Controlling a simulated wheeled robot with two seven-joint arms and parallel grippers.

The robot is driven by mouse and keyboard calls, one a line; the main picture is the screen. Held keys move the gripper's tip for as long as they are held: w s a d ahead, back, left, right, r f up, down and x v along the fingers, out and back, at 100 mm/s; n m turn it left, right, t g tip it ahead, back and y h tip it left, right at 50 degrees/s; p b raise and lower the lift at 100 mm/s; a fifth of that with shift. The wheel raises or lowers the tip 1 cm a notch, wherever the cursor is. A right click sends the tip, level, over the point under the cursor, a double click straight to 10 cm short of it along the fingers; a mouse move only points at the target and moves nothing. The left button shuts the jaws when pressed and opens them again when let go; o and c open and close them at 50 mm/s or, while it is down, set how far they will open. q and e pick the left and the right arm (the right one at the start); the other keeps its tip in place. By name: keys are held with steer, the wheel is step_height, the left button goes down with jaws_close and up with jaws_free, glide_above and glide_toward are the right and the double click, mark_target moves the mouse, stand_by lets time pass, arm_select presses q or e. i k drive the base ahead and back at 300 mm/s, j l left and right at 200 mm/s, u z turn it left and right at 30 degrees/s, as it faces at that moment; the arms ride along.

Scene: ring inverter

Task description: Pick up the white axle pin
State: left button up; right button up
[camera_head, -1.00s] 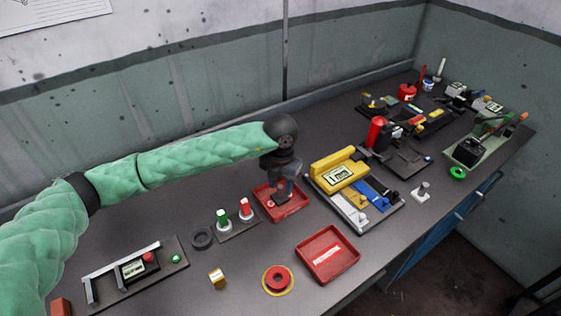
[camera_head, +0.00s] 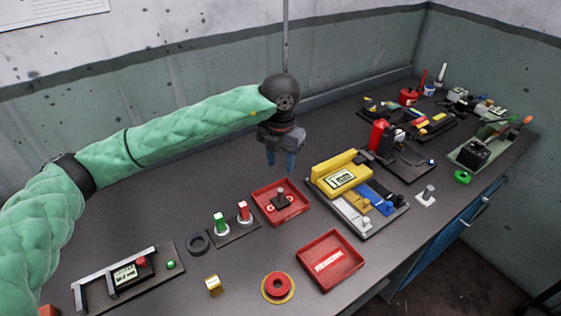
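A small axle pin with a white base and a grey upright post (camera_head: 427,196) stands on the table to the right of the yellow device. My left gripper (camera_head: 281,161) is up behind a red tray, far to the left of that pin. Its two blue fingers are apart with nothing seen between them. My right gripper is not in view.
The yellow device (camera_head: 342,178) with blue and grey parts lies between my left gripper and the white pin. A second red tray (camera_head: 330,260) is in front. A green ring (camera_head: 462,177) lies right of the white pin. A red-and-yellow ring stack (camera_head: 278,287) is at the front edge.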

mark_target(424, 198)
steer(key=k+l, duration=1.25)
